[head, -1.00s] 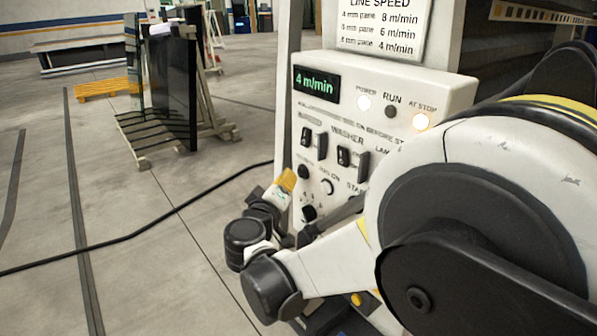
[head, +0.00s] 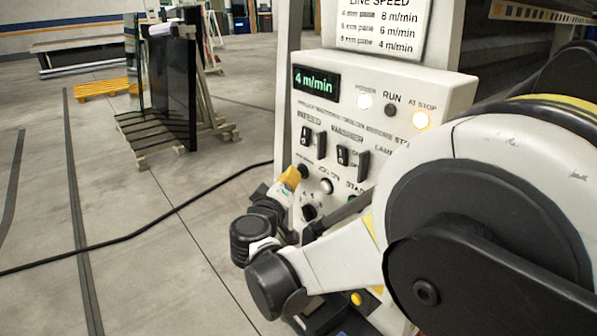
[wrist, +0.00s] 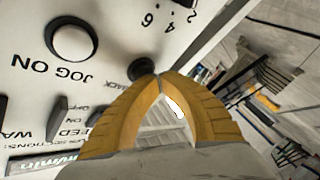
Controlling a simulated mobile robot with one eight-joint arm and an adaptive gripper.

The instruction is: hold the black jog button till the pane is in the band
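The black jog button (wrist: 143,68) is a round knob on the white control panel, beside lettering that seems to end in BACK. It also shows in the head view (head: 303,171). My gripper (wrist: 160,77) has its yellow fingers together at the tips, with nothing between them. The tips are right beside the black button; I cannot tell whether they touch it. In the head view my gripper (head: 293,176) is at the panel's left edge. A white JOG ON button (wrist: 72,42) is nearby. No pane in the washer and no band can be made out.
The panel display (head: 316,84) reads 4 m/min. The POWER lamp (head: 364,101) and AT STOP lamp (head: 420,120) are lit; the RUN lamp (head: 390,110) is dark. Switches (head: 307,136) sit above the buttons. A rack with dark panes (head: 170,85) stands on open floor at left.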

